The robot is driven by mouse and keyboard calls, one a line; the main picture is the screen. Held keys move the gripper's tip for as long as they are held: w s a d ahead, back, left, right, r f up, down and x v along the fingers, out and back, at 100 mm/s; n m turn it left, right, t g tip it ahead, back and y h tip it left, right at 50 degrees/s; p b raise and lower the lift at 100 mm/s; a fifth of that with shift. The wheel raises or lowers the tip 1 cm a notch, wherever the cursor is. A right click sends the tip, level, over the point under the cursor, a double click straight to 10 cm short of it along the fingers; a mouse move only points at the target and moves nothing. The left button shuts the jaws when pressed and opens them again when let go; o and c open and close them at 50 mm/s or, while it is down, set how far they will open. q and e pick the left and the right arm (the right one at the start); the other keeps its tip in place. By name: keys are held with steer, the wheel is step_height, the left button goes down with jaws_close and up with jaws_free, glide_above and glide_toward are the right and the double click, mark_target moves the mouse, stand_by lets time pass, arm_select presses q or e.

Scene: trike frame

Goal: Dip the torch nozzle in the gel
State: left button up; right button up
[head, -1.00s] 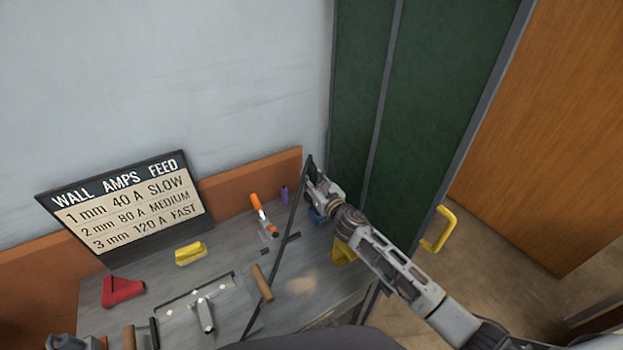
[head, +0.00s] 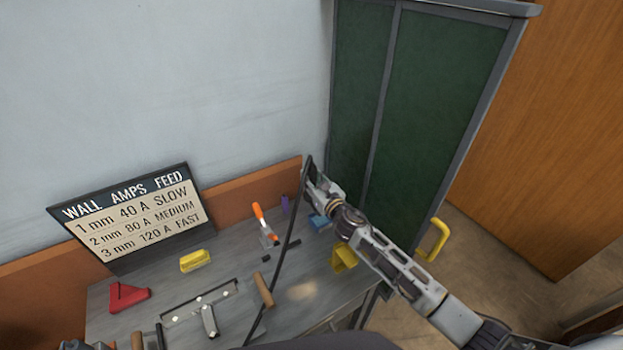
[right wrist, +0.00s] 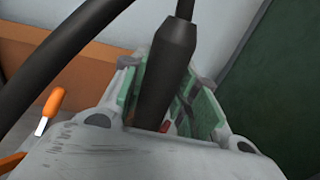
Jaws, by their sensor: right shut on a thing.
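My right gripper (head: 316,184) is shut on the torch, whose dark tapered body (right wrist: 165,75) sits between the green-lined fingers in the right wrist view. A black cable (head: 288,235) runs from near the gripper down across the bench in the head view. The nozzle end is hidden behind the gripper. A small blue container (head: 319,222), perhaps the gel pot, stands on the bench just below the gripper; its inside cannot be made out. The gripper appears above it and apart from it.
A yellow holder (head: 344,257) stands at the bench's right edge, under my right arm. An orange-handled clamp (head: 264,225) and a purple item (head: 285,204) are left of the gripper. A yellow block (head: 195,261), a red magnet-like piece (head: 127,297) and a settings board (head: 130,217) are farther left.

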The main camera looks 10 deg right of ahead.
steer(key=shift+r+p, duration=0.9)
steer(key=shift+r, duration=0.3)
